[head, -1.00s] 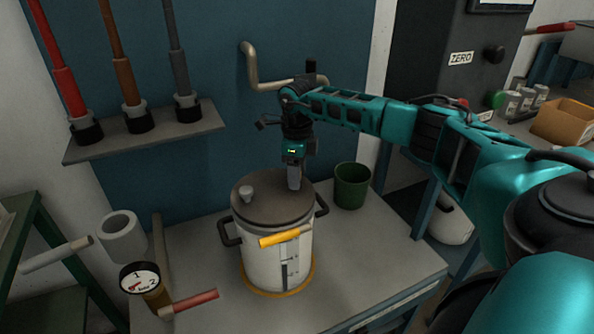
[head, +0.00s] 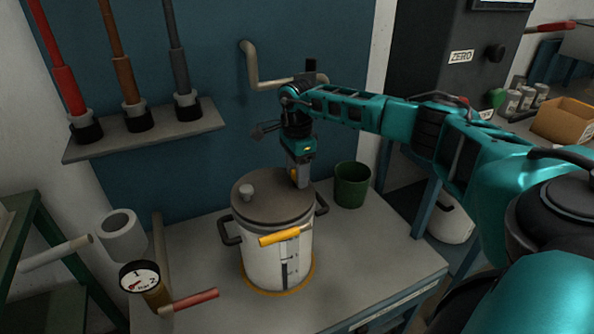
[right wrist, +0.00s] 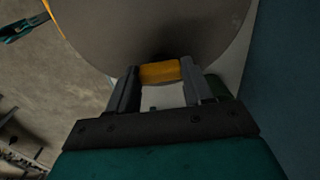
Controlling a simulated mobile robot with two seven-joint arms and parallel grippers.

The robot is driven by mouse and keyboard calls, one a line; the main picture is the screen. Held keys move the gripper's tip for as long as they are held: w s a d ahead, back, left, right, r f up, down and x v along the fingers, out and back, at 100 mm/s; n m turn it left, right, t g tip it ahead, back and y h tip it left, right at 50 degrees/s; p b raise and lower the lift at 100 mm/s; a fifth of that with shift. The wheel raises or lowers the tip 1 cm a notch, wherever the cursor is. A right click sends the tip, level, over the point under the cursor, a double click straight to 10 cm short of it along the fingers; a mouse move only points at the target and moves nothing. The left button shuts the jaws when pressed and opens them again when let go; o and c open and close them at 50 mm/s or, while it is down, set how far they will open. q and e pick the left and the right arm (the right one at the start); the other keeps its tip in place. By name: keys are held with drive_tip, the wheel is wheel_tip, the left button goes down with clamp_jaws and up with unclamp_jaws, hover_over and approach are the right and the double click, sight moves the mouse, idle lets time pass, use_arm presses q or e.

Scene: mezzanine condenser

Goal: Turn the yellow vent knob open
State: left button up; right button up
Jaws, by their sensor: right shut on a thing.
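A pale pot (head: 268,258) with a dark brown lid (head: 262,208) stands on the bench. My right gripper (head: 301,184) points down at the lid's back right edge. In the right wrist view, my right gripper (right wrist: 162,88) is shut on the yellow vent knob (right wrist: 159,72), which lies between its two fingers beside the lid (right wrist: 160,30). In the head view the gripper mostly hides the knob. A teal and dark part (right wrist: 24,27) at the top left of the right wrist view appears to be my left gripper. Its jaws are unclear.
A yellow bar handle (head: 280,238) sticks out at the pot's front. A green bin (head: 352,186) stands right of the pot. A gauge (head: 139,277) and a red lever (head: 190,302) are at the front left. The bench (head: 365,262) is clear at the front right.

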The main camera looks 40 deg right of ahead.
drive_tip(key=shift+r, duration=0.1)
idle(0.3)
drive_tip(key=o, duration=1.1)
drive_tip(key=shift+c, duration=0.2)
wheel_tip(320, 180, up, 13)
